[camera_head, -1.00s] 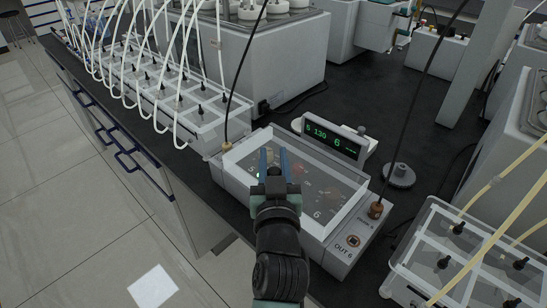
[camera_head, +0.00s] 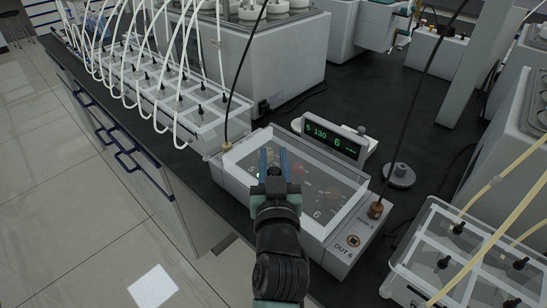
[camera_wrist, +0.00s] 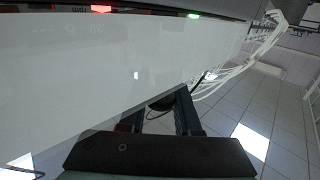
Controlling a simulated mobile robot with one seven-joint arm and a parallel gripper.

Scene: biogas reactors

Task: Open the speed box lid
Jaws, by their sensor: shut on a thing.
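The speed box (camera_head: 228,178) is a white box with a clear lid (camera_head: 338,186) that shows dials and numbers beneath it. The lid looks closed in the head view. My gripper (camera_head: 273,158) comes from the front over the box's near side, and its two blue fingers reach onto the lid's front part. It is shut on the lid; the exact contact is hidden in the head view. In the wrist view, my gripper's dark fingers (camera_wrist: 163,112) reach up to a large pale surface (camera_wrist: 110,75) with red and green lights at its top.
A green-lit display (camera_head: 330,138) stands at the box's back. A cable plug (camera_head: 376,209) is at its right corner and a cable enters its left. A round grey knob (camera_head: 398,176) lies behind right.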

